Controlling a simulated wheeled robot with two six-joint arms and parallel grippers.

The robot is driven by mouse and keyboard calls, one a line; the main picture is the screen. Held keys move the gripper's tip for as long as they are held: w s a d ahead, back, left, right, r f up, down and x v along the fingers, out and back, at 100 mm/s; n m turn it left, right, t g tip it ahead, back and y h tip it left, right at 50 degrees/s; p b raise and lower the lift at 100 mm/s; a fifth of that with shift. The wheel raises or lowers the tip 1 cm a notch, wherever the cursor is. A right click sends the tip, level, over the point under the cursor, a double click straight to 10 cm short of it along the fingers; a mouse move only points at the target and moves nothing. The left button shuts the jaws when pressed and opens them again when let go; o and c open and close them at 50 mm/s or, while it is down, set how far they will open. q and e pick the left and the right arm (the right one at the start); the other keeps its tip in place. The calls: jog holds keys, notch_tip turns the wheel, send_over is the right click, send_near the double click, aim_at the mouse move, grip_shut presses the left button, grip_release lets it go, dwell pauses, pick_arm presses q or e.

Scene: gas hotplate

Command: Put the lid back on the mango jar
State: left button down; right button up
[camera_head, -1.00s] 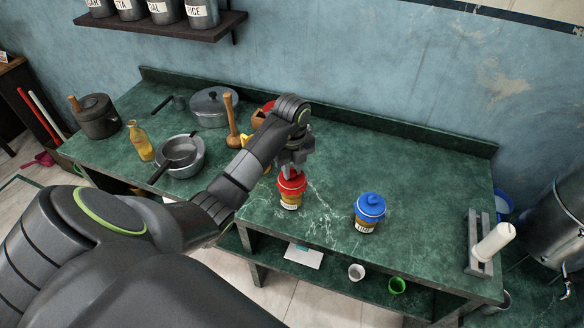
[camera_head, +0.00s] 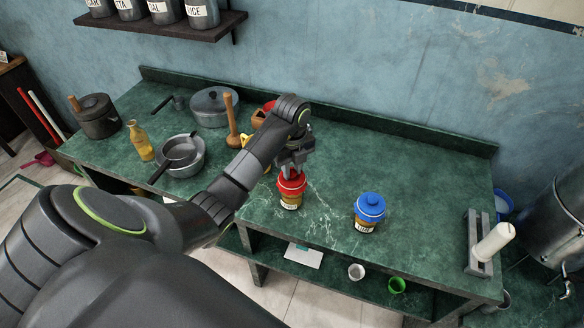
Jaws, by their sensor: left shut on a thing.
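A small jar with brown contents and a white label (camera_head: 290,203) stands upright near the front edge of the green counter. A red lid (camera_head: 291,186) sits on its top. My left gripper (camera_head: 292,170) is directly above and shut on the red lid, and its fingers partly hide the lid's top. I cannot tell if the lid is fully seated. A second jar (camera_head: 367,222) with a blue lid (camera_head: 370,203) stands to the right. The label texts are too small to read. My right gripper is not in view.
The green counter (camera_head: 420,180) is clear around the two jars. A paper-roll holder (camera_head: 481,250) stands at the right end. Pans (camera_head: 180,155), a yellow bottle (camera_head: 140,142), a lidded pot (camera_head: 213,106) and a wooden pestle (camera_head: 231,120) stand to the left.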

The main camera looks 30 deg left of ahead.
pick_arm(q)
jog(key=shift+f, duration=0.15)
dwell(0.7)
jog(key=c, duration=0.7)
grip_release()
jog(key=shift+r+p, duration=2.9)
jog(key=shift+r, duration=0.65)
grip_shut()
